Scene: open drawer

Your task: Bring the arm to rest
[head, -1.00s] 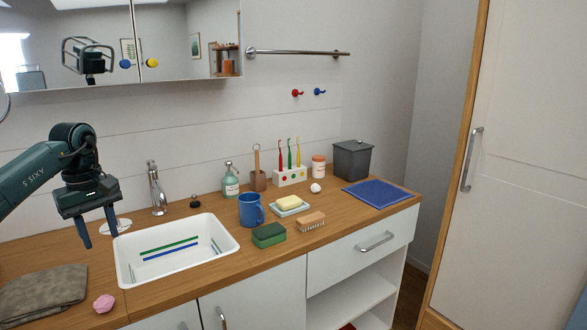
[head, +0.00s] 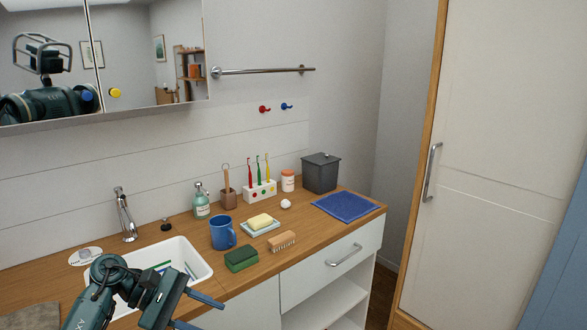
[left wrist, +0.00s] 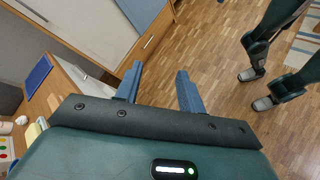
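My left gripper (head: 204,311) is low in the head view, in front of the counter's front edge and right of the white sink (head: 196,254), which my arm partly covers. In the left wrist view its two blue fingers (left wrist: 158,92) stand apart with nothing between them, over the wooden floor. The drawer (head: 322,268) under the counter appears shut in the head view. My right gripper is not in view.
The wooden counter (head: 310,232) holds a blue mug (head: 222,232), a green sponge (head: 241,259), a brush (head: 283,241), a soap dish (head: 260,228), a toothbrush holder (head: 260,191), a grey bin (head: 321,173) and a blue cloth (head: 342,207).

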